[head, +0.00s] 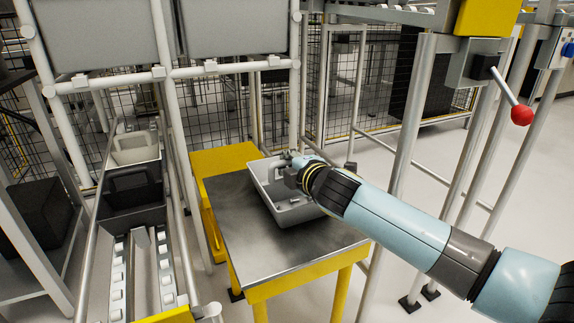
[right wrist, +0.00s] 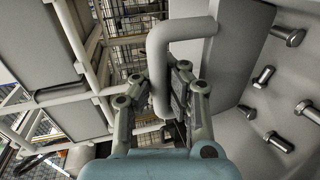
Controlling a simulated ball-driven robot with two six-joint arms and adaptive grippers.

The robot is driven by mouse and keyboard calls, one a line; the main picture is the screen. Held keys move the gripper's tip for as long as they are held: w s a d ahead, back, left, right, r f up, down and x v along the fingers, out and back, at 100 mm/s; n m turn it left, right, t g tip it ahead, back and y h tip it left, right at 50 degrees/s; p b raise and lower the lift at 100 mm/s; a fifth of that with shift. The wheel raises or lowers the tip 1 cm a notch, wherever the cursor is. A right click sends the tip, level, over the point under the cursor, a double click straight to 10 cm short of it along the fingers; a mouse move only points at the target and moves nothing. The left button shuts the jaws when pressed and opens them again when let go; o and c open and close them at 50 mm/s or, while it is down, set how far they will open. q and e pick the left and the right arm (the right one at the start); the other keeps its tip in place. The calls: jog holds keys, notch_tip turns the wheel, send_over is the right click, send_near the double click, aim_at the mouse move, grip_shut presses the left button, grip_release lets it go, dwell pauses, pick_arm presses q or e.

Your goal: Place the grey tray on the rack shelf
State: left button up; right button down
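The grey tray (head: 294,212) is an open box resting on the dark top of a yellow-framed table (head: 270,262). My right gripper (head: 291,170) is at the tray's far rim. In the right wrist view the gripper's fingers (right wrist: 160,88) are shut on the tray's bent grey handle (right wrist: 157,60), one on each side. Several bolts (right wrist: 278,142) show inside the tray there. The rack (head: 165,90) of pale tubes stands at the left; its low sloping shelf (head: 143,262) has white rollers with a bare near part. My left gripper is not in view.
A black bin (head: 132,192) and a pale bin (head: 135,148) sit farther back on the low shelf. Large grey containers (head: 235,28) fill the upper level. A post (head: 408,130) and a red-knobbed lever (head: 521,115) stand at the right.

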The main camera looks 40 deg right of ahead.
jog(key=c, duration=2)
grip_release()
jog(key=o, duration=0.5)
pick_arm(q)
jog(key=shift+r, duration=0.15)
pick_arm(e)
jog(key=shift+r, duration=0.1)
jog(key=shift+s, duration=0.4)
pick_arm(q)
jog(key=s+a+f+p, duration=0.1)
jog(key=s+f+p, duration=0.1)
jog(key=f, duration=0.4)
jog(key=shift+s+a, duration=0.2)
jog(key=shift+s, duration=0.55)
pick_arm(e)
jog(key=v, duration=1.1)
jog(key=shift+s, duration=0.15)
